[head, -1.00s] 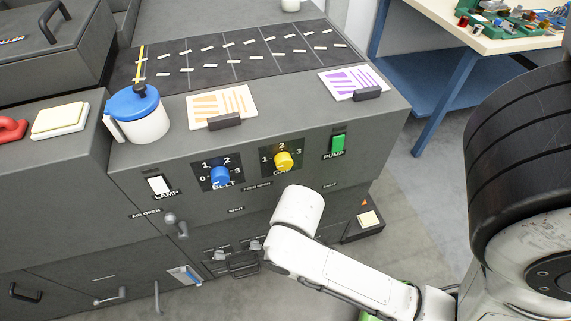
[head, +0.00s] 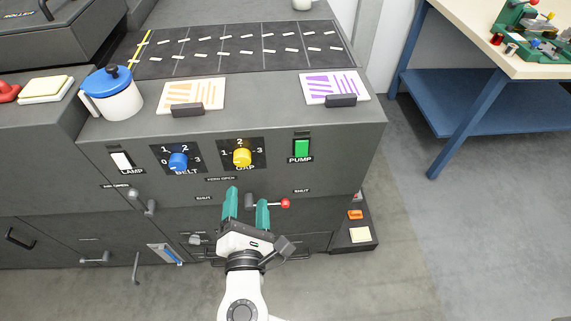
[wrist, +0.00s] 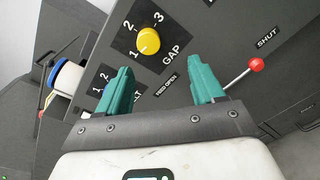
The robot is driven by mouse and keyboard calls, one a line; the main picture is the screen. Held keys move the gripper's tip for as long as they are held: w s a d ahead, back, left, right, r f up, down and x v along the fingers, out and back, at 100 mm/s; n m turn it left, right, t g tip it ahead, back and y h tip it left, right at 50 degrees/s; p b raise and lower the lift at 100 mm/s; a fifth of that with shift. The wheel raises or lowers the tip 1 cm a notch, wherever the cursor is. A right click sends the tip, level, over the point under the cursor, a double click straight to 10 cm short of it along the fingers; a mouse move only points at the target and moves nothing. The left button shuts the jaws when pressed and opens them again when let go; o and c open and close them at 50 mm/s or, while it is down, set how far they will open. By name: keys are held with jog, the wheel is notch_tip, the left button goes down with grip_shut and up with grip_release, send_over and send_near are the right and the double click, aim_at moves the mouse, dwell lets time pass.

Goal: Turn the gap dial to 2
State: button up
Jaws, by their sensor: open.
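The gap dial is a yellow round knob (head: 242,157) on a black plate marked 1, 2, 3, on the front of the grey machine. In the wrist view the knob (wrist: 148,41) sits just beyond the fingertips, and a small mark on it seems to face the 1. My gripper (head: 247,198) has teal fingers. It is open and empty, below and in front of the dial, apart from it. In the wrist view the fingers of my gripper (wrist: 159,66) point toward the panel, and the GAP lettering shows between them.
The blue belt dial (head: 178,161) is left of the gap dial, and the green pump switch (head: 302,148) is right. A red-tipped lever (head: 285,203) sticks out close to my right finger. A blue-lidded pot (head: 118,100) stands on top. Floor at right is clear.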

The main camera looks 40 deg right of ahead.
aim_at(243, 162)
jog(key=shift+n+t, duration=0.5)
jog(key=shift+n, duration=0.2)
jog(key=x, duration=0.9)
jog(key=shift+w+r+p, duration=0.35)
jog(key=shift+w+r, duration=0.05)
jog(key=shift+w, duration=0.1)
jog(key=c, duration=1.1)
jog(key=shift+o, duration=0.2)
